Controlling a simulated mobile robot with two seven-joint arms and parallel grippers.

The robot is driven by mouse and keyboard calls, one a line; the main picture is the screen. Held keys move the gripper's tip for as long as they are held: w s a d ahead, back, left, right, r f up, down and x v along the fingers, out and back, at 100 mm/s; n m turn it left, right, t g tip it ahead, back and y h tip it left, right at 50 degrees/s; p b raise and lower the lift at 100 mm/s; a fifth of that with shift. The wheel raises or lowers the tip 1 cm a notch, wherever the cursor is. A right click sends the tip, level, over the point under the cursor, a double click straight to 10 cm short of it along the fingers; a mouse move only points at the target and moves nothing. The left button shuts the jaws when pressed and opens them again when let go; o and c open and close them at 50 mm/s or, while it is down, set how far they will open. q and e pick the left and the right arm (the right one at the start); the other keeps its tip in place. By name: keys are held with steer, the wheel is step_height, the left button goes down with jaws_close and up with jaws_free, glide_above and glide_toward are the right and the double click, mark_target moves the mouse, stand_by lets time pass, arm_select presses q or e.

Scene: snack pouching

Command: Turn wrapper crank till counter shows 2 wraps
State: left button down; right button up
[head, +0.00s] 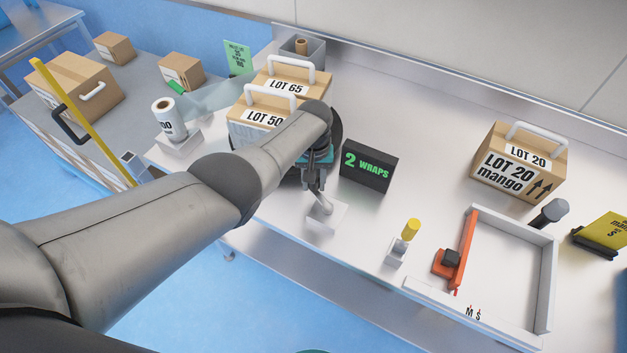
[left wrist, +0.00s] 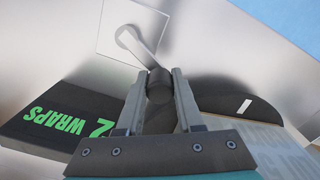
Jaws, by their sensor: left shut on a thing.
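The counter (head: 368,165) is a black block with green text reading "2 WRAPS"; it also shows in the left wrist view (left wrist: 65,128). The crank (head: 324,206) is a light grey arm on a white base, in front of the turntable. In the left wrist view the crank arm (left wrist: 136,44) runs to a dark knob (left wrist: 159,84). My left gripper (head: 318,186) is shut on that knob from above. Boxes marked LOT 50 (head: 262,117) and LOT 65 (head: 285,86) stand behind my left arm, which hides part of them and the turntable. My right gripper is not in view.
A film roll (head: 167,118) stands left of the boxes, with clear film stretching toward them. A LOT 20 mango box (head: 519,163) stands at the right. A yellow-knobbed lever (head: 410,230) and a white frame with an orange bar (head: 459,245) lie right of the crank.

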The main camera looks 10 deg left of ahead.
arm_select(q)
steer(key=shift+w, duration=0.1)
steer(key=c, duration=0.5)
jaws_free()
steer(key=shift+c, duration=0.2)
steer(key=shift+r, duration=0.1)
step_height(320, 180, up, 6)
steer(key=p, duration=0.3)
step_height(320, 180, up, 9)
steer(key=p, duration=0.2)
